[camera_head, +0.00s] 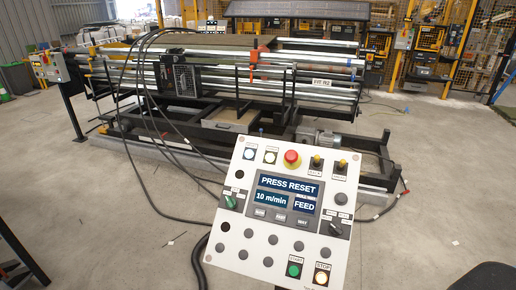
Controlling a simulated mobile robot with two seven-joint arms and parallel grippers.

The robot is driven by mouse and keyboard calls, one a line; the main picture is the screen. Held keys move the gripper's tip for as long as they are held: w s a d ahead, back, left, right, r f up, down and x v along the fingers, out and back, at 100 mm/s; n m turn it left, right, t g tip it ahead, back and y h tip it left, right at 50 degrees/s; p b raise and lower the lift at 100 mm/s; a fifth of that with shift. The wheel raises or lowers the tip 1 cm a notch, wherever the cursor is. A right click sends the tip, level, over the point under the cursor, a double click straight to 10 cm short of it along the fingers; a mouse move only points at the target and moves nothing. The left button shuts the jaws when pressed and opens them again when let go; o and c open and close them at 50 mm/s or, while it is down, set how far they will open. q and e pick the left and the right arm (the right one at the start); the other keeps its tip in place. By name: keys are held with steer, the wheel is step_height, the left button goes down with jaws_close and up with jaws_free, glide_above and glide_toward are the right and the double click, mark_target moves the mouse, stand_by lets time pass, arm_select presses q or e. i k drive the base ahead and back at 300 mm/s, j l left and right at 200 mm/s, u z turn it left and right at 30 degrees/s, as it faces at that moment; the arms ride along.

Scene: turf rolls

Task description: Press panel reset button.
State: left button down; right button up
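A white control panel (257,228) stands upright, slightly tilted, in the front middle. Its screen (286,195) reads "PRESS RESET", "10 m/min" and "FEED". The labels over the blue and pale buttons are too small to read, so I cannot tell which is reset. A green start button (293,270) and a glowing stop button (321,278) sit low on the panel. Neither of my grippers shows.
A long roller machine (220,80) stands behind the panel, with black cables hanging down its front. A smaller control box (50,68) is at its left end. Yellow-framed fencing (440,50) runs along the back right. Grey floor (430,190) is mostly clear on the right.

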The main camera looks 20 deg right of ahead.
mark_target(249, 154)
steer(key=i+l, duration=0.1)
steer(key=l, duration=0.35)
steer(key=i+l, duration=0.1)
steer(key=l, duration=0.4)
steer(key=i+l, duration=0.15)
steer(key=l, duration=0.3)
steer(key=i+l, duration=0.1)
steer(key=l, duration=0.35)
